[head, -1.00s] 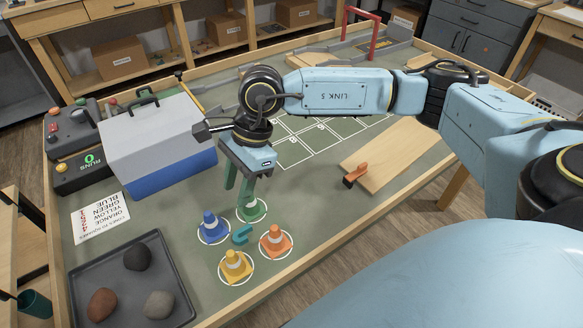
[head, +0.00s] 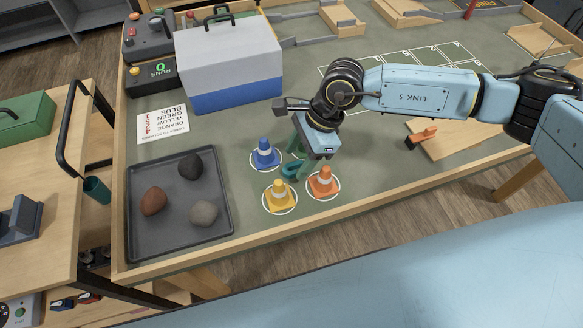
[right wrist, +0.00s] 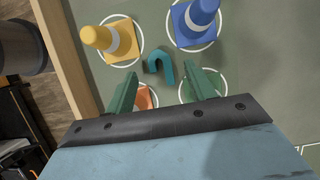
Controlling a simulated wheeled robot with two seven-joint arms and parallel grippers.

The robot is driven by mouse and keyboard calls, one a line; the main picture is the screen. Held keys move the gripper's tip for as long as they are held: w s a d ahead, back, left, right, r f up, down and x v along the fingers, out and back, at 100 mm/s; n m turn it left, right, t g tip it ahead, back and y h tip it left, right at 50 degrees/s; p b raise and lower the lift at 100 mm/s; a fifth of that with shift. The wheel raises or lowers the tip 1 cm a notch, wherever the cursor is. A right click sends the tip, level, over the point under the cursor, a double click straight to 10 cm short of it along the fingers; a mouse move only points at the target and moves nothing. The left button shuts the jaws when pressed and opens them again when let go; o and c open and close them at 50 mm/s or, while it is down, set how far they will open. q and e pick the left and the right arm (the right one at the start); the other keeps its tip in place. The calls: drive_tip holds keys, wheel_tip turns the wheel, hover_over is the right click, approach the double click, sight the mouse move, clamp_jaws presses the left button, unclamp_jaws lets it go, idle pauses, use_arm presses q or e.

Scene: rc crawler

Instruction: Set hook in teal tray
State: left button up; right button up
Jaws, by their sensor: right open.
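The teal hook (head: 291,170) lies on the green mat among the small cones; its curved end shows in the right wrist view (right wrist: 159,65). My right gripper (head: 299,153) is open, just above and beside the hook, pointing down. In the right wrist view its two green fingers (right wrist: 165,88) are apart with nothing between them, and the hook lies just beyond their tips. No clear teal tray shows; a small teal container (head: 97,190) sits at the left, by the wooden cart. My left gripper is out of view.
Blue (head: 265,154), yellow (head: 279,197) and orange (head: 323,183) cones stand close around the hook. A dark tray (head: 138,235) with three rocks lies to the left. A grey and blue box (head: 232,98) stands behind. A wooden rim edges the table.

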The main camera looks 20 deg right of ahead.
sight(293, 170)
drive_tip(key=x, duration=0.2)
drive_tip(key=shift+f, duration=0.3)
drive_tip(key=shift+r, duration=0.1)
drive_tip(key=c, duration=1.1)
